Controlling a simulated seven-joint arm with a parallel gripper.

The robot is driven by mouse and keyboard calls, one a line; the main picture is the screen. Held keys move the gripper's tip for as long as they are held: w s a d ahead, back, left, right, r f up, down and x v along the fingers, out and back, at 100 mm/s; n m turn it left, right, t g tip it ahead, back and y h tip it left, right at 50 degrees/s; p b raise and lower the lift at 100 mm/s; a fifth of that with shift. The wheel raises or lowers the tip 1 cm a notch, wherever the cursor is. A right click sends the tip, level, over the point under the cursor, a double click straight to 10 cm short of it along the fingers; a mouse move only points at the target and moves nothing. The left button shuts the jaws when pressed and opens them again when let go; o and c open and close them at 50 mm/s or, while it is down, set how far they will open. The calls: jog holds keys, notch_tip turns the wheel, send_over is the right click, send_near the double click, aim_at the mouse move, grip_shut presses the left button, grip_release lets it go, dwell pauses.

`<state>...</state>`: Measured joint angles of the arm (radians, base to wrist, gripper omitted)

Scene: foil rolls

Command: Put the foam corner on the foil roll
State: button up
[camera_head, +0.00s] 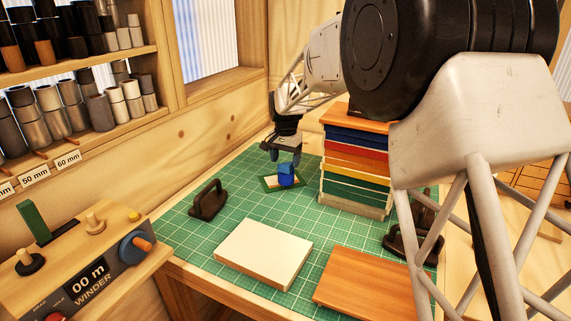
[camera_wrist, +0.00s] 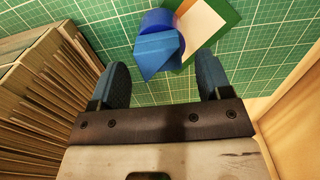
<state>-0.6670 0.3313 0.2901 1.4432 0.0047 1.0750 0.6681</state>
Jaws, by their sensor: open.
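A light blue angular piece, which looks like the foam corner (camera_wrist: 157,52), lies between my fingertips in the wrist view and shows small in the head view (camera_head: 286,169). It overlaps a darker blue rounded piece (camera_wrist: 157,20), perhaps the foil roll, also in the head view (camera_head: 286,181). Whether the two touch or how the corner sits on it, I cannot tell. A green-edged card with a pale middle (camera_wrist: 205,22) lies beside and partly under them on the mat. My gripper (camera_wrist: 163,72) is open above the corner, a finger on each side, and in the head view (camera_head: 284,155) points down.
A stack of coloured boards (camera_head: 355,160) stands close right of my gripper. A dark handled block (camera_head: 208,199), a white slab (camera_head: 264,252) and a wooden board (camera_head: 360,285) lie on the green mat (camera_head: 215,230). A winder box (camera_head: 85,270) stands at left, below shelves of rolls.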

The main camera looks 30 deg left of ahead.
notch_tip(320, 180, up, 10)
dwell(0.5)
jog(key=shift+f, duration=0.1)
dwell(0.4)
jog(key=s+d+r+y, duration=0.1)
jog(key=s+d+r, duration=0.15)
jog(key=r, duration=0.35)
jog(key=s+d+r+y, duration=0.1)
jog(key=s+d+r, duration=0.1)
jog(key=d+r, duration=0.3)
jog(key=s+d+r, duration=0.1)
jog(key=s+d, duration=0.3)
jog(key=d, duration=0.7)
jog(key=s+d+r, duration=0.1)
jog(key=s+d, duration=0.3)
jog(key=d, duration=0.8)
jog(key=s+d+f+t+h, duration=0.1)
jog(key=s+d+f, duration=0.2)
jog(key=s+d, duration=0.45)
jog(key=s+d+f+t, duration=0.1)
jog(key=s+d+f, duration=0.1)
jog(key=s+d, duration=0.6)
jog(key=s+d+f, duration=0.5)
jog(key=s, duration=0.2)
jog(key=s+d+f+h, duration=0.1)
jog(key=s+d+f, duration=0.4)
jog(key=s+d, duration=0.1)
jog(key=shift+s+d+t, duration=0.15)
jog(key=shift+s+t, duration=0.15)
jog(key=shift+s, duration=0.55)
